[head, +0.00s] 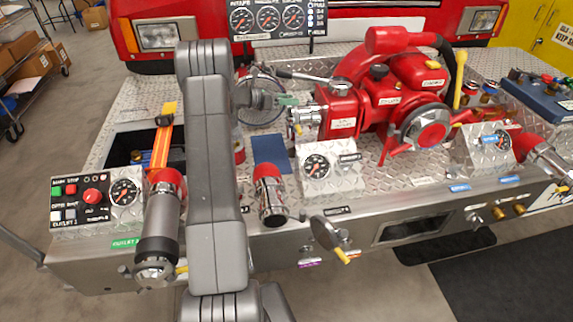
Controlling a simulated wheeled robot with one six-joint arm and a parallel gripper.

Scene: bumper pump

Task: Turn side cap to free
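The red pump (390,95) stands on the diamond-plate deck. A chrome side cap (303,116) with a yellow tip is on the pump's left side, facing left. My grey arm rises through the left middle of the picture and bends at the top. What looks like my gripper (287,100) is small, just above and left of the side cap. I cannot tell whether it touches the cap, or whether it is open or shut. My arm hides part of the deck.
Chrome-ended outlets (272,200) and (155,265) stick out at the bumper's front. A gauge panel (330,168) stands below the cap. A dark lever (312,77) lies above it. A control panel (95,200) is at left. Open floor lies in front.

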